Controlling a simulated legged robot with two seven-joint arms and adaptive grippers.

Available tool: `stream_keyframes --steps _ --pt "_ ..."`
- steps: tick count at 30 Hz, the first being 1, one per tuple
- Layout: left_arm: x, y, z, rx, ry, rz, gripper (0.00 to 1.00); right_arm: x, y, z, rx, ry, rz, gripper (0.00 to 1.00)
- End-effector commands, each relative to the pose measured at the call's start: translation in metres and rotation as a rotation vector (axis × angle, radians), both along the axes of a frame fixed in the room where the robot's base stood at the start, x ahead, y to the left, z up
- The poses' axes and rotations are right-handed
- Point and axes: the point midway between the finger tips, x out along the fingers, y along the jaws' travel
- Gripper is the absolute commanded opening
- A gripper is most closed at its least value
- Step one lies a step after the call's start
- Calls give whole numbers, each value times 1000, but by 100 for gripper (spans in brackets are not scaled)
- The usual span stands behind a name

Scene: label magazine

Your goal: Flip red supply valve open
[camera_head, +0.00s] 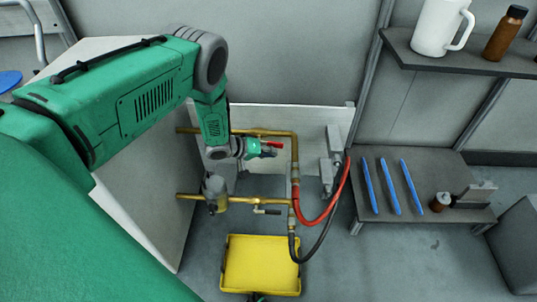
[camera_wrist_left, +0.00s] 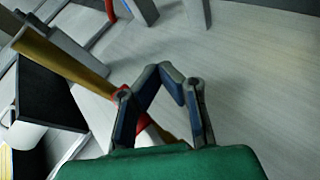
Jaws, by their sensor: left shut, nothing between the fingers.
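The red valve handle (camera_head: 275,144) is on the upper brass pipe (camera_head: 280,134), in front of the pale panel. My left gripper (camera_head: 268,152) is at the handle, just below and beside it, and partly covers the valve. A small dark and green piece at the bottom edge of the head view may be my right gripper.
A lower brass pipe (camera_head: 240,198) carries another valve with a pale lever (camera_head: 265,211). Red (camera_head: 322,219) and black hoses hang at the right. A yellow tray (camera_head: 228,279) lies below. A side table (camera_head: 455,170) holds blue sticks and a brown bottle.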

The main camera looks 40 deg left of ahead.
Motion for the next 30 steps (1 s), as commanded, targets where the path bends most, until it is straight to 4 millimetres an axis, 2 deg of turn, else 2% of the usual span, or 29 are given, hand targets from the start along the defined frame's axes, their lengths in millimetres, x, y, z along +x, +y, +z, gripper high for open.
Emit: stream_keyframes --steps 3,15,30 --pt "6 -3 8 -2 -9 2 0 0 0 2 0 0 0 0" --pt "11 -8 19 -1 -15 5 0 0 0 5 0 0 1 0" --pt "13 -9 22 -4 -21 5 0 0 0 5 0 0 0 0"
